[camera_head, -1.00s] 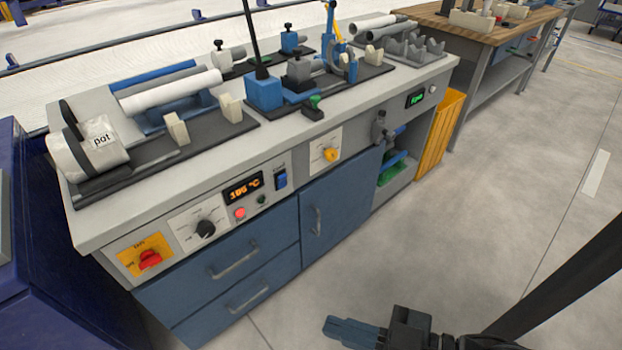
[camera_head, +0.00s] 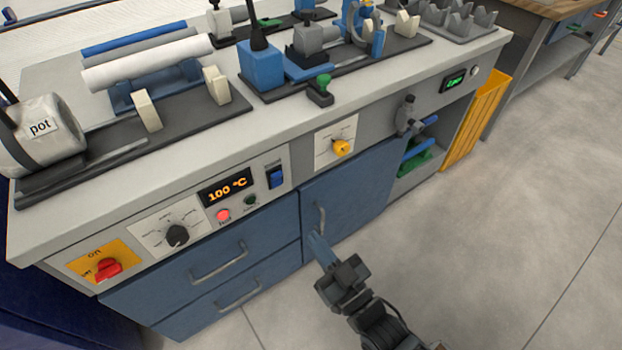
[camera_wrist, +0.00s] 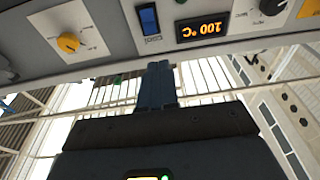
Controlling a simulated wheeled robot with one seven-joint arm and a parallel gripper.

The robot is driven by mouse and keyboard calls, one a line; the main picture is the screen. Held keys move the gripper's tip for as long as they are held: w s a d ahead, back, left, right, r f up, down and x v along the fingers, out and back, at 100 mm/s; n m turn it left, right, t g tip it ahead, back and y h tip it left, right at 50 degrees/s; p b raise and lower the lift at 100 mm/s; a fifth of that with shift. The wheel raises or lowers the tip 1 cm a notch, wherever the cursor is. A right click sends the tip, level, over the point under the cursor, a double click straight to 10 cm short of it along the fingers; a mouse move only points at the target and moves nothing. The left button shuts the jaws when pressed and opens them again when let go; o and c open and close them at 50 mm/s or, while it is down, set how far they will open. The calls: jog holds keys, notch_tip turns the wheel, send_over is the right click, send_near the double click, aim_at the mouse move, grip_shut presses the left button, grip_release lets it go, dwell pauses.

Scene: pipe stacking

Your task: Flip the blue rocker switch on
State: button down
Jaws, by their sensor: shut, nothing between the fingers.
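The blue rocker switch (camera_head: 275,177) sits on the grey front panel, right of the orange 100 °C display (camera_head: 225,190). In the wrist view the blue rocker switch (camera_wrist: 149,19) shows upside down at the top, beside the display (camera_wrist: 202,27). I cannot tell its on or off position. My gripper (camera_head: 316,243) is in front of the blue cabinet door, lower and to the right of the switch, apart from it. Its fingers are together and empty. In the wrist view the fingertips (camera_wrist: 158,68) point up toward the panel, just below the switch.
A black knob (camera_head: 177,236), a red knob (camera_head: 108,269) and a yellow knob (camera_head: 341,148) are on the same panel. Drawer handles (camera_head: 218,263) stick out below. The bench top (camera_head: 170,170) overhangs the panel. Open floor lies to the right.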

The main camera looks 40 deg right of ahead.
aim_at(274, 179)
jog(key=shift+w+d+f, duration=0.1)
jog(key=shift+w+d, duration=0.15)
jog(key=shift+d, duration=0.15)
jog(key=w+r, duration=0.1)
jog(key=w, duration=0.8)
jog(key=w+r, duration=0.1)
jog(key=w, duration=0.3)
jog(key=shift+w+r+p, duration=0.35)
jog(key=shift+w+r+g+p, duration=0.3)
jog(key=shift+r+p, duration=0.15)
jog(key=shift+p, duration=0.4)
jog(key=shift+f, duration=0.3)
